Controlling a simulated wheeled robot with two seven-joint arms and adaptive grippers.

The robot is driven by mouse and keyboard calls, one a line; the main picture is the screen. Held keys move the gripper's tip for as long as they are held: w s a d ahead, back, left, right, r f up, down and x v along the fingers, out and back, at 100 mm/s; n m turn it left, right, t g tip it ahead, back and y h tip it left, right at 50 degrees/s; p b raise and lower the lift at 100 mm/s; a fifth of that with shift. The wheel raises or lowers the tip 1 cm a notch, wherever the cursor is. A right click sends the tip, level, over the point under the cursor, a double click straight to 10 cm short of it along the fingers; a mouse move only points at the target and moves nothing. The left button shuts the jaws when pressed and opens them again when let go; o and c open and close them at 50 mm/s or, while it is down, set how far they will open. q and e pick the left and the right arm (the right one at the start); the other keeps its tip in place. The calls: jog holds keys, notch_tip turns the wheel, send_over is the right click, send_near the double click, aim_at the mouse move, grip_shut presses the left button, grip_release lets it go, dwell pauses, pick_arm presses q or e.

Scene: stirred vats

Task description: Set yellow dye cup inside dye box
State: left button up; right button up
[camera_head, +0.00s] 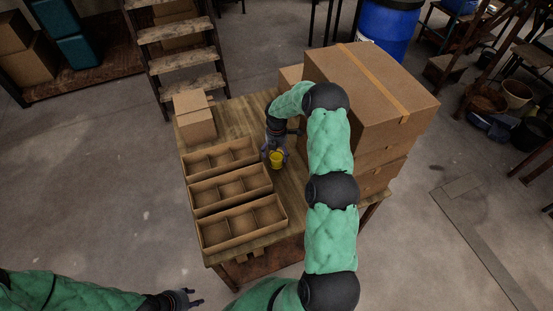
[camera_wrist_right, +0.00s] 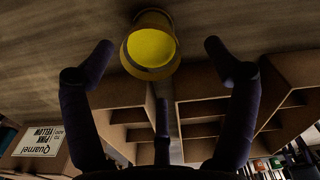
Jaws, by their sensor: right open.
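The yellow dye cup (camera_head: 277,160) stands on the wooden table, right of the divided boxes. It also shows in the right wrist view (camera_wrist_right: 150,48), its yellow inside facing the camera. My right gripper (camera_head: 276,152) is open at the cup; in the right wrist view its fingertips (camera_wrist_right: 159,47) lie on either side of the cup, with gaps. Three open cardboard boxes with compartments stand in a row: back (camera_head: 219,147), middle (camera_head: 232,174) and front (camera_head: 243,208). Which is the dye box I cannot tell. My left gripper (camera_head: 188,299) is open and empty, low at the left.
A stack of large cardboard boxes (camera_head: 350,75) stands on the table behind and right of my right arm. A small carton (camera_head: 195,120) is at the back left. A labelled box (camera_wrist_right: 40,145) shows in the right wrist view. The compartments in view look empty.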

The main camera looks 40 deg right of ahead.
aim_at(276, 154)
jog(key=f, duration=0.2)
jog(key=f+b, duration=0.1)
jog(key=f, duration=0.3)
jog(key=shift+w+d, duration=0.35)
jog(key=shift+w, duration=0.05)
jog(key=c, duration=1.5)
jog(key=shift+r, duration=0.2)
